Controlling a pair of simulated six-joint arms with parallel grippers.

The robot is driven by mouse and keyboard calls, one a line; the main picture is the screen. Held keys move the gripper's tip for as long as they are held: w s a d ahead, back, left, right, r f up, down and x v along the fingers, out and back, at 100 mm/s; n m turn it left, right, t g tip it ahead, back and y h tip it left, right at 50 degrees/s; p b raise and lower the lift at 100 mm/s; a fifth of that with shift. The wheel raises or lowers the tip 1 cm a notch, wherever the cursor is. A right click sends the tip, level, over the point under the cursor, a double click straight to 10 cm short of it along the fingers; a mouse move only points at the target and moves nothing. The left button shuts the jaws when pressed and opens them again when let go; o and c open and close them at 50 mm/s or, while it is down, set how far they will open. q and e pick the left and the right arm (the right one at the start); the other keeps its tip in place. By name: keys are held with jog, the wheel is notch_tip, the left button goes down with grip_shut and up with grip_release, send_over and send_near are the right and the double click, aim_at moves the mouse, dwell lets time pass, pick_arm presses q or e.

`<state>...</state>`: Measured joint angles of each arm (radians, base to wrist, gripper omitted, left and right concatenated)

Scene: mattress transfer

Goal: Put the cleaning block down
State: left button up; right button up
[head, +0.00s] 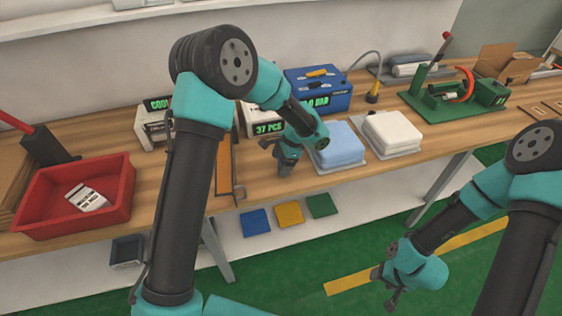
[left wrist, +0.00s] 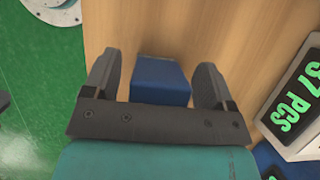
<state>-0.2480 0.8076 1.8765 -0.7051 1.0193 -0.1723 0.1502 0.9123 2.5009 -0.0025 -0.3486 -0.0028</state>
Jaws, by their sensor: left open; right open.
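A blue block (left wrist: 162,80), which I take to be the cleaning block, is on the wooden table between the fingers of my left gripper (head: 285,168). In the left wrist view the fingers stand open on either side of it, with a visible gap at each side. In the head view I cannot make out the block; my left gripper hides that spot near the table's front edge. My right gripper (head: 388,288) is open and empty, low over the green floor in front of the table.
A light blue pad (head: 340,143) and a white pad (head: 392,131) lie on grey trays right of my left gripper. A counter reading 37 PCS (left wrist: 295,115) stands close by. A red bin (head: 75,205) is at the left; a green fixture (head: 455,95) is at the right.

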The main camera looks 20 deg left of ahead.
pick_arm(q)
jog(key=v, duration=1.2)
jog(key=shift+a, duration=0.1)
jog(key=x, duration=1.2)
jog(key=shift+f, duration=0.1)
dwell(0.4)
